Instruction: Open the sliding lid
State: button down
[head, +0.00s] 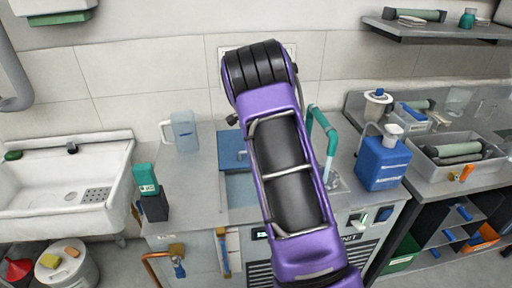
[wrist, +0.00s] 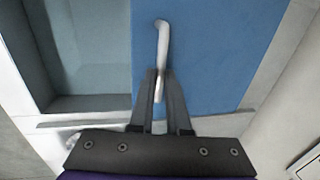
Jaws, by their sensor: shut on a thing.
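The sliding lid is a flat blue panel. It fills the middle and right of the wrist view (wrist: 215,50), and part of it shows left of my arm in the head view (head: 232,146). A pale bar handle (wrist: 163,32) stands on it. My gripper (wrist: 158,88) is shut on the near end of this handle. Left of the lid's edge is an open basin (wrist: 90,50) with grey-blue walls; it also shows below the lid in the head view (head: 240,190). My arm hides the gripper and the handle in the head view.
On the counter stand a clear jug (head: 184,131), a teal-and-black bottle (head: 149,192) and a blue canister (head: 382,160). A teal tap (head: 322,130) rises right of my arm. A white sink (head: 65,180) is at the left and a grey tray (head: 460,155) at the right.

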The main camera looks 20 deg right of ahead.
jog(key=c, duration=0.9)
grip_release()
jog(key=shift+r, duration=0.1)
jog(key=s+r, duration=0.1)
jog(key=r, duration=0.4)
jog(key=s+r, duration=0.1)
jog(key=r, duration=0.5)
jog(key=s+r+p, duration=0.1)
jog(key=r, duration=0.5)
jog(key=shift+s+a, duration=0.2)
jog(key=shift+a, duration=0.15)
